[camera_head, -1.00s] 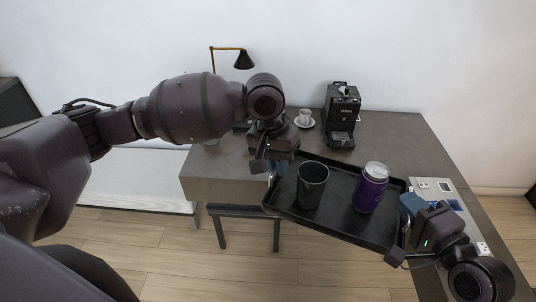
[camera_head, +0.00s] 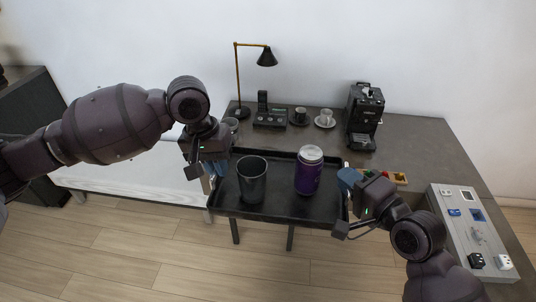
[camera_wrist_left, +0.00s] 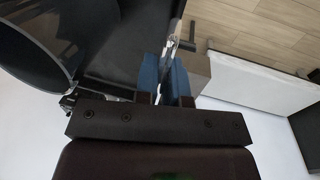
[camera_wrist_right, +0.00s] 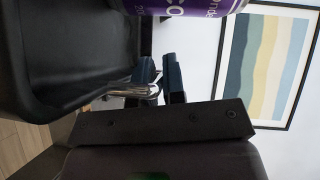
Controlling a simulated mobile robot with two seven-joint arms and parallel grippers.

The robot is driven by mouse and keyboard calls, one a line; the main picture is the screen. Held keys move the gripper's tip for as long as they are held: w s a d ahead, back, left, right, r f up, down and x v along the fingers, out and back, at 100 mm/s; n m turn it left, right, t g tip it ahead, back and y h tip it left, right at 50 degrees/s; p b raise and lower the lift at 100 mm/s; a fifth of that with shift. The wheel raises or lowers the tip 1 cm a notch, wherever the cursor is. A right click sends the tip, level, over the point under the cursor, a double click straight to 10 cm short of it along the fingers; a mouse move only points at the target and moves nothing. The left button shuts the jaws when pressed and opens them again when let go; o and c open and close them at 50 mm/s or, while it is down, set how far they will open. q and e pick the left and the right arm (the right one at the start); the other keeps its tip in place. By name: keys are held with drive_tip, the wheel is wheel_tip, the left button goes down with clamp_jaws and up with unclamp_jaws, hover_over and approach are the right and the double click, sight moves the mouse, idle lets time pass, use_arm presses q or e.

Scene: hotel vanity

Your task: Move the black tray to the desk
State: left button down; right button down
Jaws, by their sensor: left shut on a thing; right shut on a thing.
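The black tray (camera_head: 285,213) is held between my two grippers and looks roughly level in the head view. It overlaps the front edge of the desk (camera_head: 408,150); whether it touches the desk I cannot tell. A black cup (camera_head: 252,182) and a purple canister with a pale lid (camera_head: 309,172) stand upright on it. My left gripper (camera_head: 212,170) is shut on the tray's left end; its blue fingers (camera_wrist_left: 165,78) close around the handle. My right gripper (camera_head: 347,184) is shut on the right end, its fingers at a metal handle (camera_wrist_right: 132,90).
Along the desk's back stand a lamp (camera_head: 267,57), a black phone (camera_head: 268,117), cups on saucers (camera_head: 325,118) and a coffee machine (camera_head: 364,115). A small snack tray (camera_head: 398,178) and a panel with sockets (camera_head: 468,238) lie at the right. Bare desk shows right of the coffee machine.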

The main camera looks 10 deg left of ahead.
drive_tip(key=shift+w+a+r, duration=0.1)
drive_tip(key=shift+a, duration=0.35)
use_arm(q)
drive_tip(key=shift+s+a+r, duration=0.1)
drive_tip(key=shift+a, duration=0.25)
